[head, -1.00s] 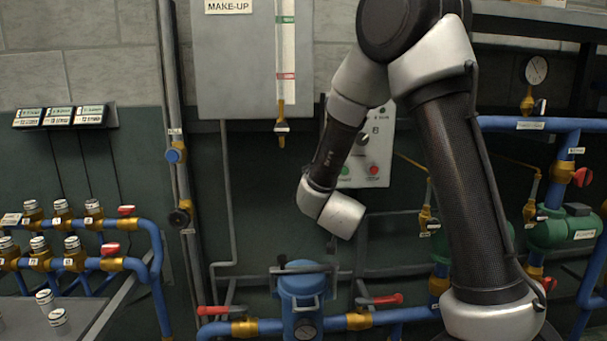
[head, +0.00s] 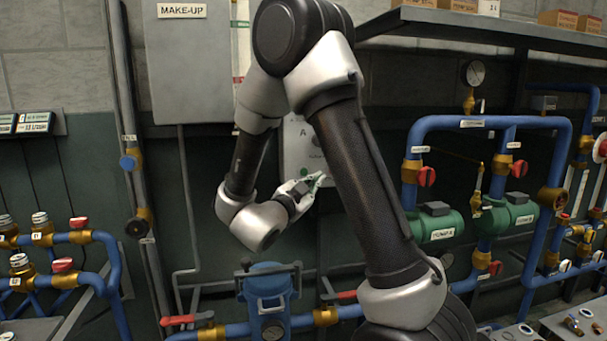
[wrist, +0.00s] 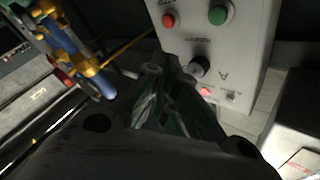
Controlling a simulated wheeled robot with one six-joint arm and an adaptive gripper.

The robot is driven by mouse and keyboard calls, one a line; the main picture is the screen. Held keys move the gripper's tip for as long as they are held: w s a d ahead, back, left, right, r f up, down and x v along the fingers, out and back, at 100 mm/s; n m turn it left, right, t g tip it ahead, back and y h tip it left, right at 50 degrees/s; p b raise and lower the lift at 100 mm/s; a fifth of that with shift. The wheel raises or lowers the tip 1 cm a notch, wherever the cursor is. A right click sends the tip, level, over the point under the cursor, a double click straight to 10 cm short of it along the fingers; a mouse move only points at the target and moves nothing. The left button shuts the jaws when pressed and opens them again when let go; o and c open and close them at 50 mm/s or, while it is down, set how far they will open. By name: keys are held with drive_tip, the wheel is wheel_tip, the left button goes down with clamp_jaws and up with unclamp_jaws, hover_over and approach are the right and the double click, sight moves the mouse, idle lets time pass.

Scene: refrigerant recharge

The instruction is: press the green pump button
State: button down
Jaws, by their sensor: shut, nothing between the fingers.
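The light grey control panel (head: 293,140) is on the wall, partly hidden by my arm in the head view. The wrist view shows it upside down (wrist: 255,45), with the green button (wrist: 218,15) beside a red button (wrist: 168,20) at the top edge. A green spot that looks like the green button (head: 303,172) shows just above my gripper (head: 318,181) in the head view. My gripper is shut and empty in front of the panel. I cannot see any contact with the button.
Blue pipes with red-handled valves and two green pumps (head: 438,229) stand to the right. A blue strainer housing (head: 268,290) is below my wrist. The MAKE-UP board (head: 188,70) is on the wall to the left. A shelf (head: 470,25) is at upper right.

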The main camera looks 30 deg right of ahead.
sight(306, 172)
drive_tip(key=shift+w+d, duration=0.45)
drive_tip(key=shift+w, duration=0.95)
drive_tip(key=shift+w+d, duration=0.4)
drive_tip(key=shift+w, duration=1)
drive_tip(key=shift+w+d, duration=0.45)
drive_tip(key=shift+w, duration=0.95)
drive_tip(key=shift+w+d, duration=0.1)
drive_tip(key=shift+w, duration=0.3)
drive_tip(key=shift+w+d, duration=0.1)
drive_tip(key=shift+w, duration=0.4)
drive_tip(key=shift+s, duration=0.1)
drive_tip(key=shift+s+a, duration=0.25)
drive_tip(key=shift+s, duration=0.55)
drive_tip(key=s, duration=0.2)
drive_tip(key=s+a, duration=0.1)
drive_tip(key=s, duration=0.1)
drive_tip(key=shift+s+a, duration=0.15)
drive_tip(key=shift+s, duration=0.25)
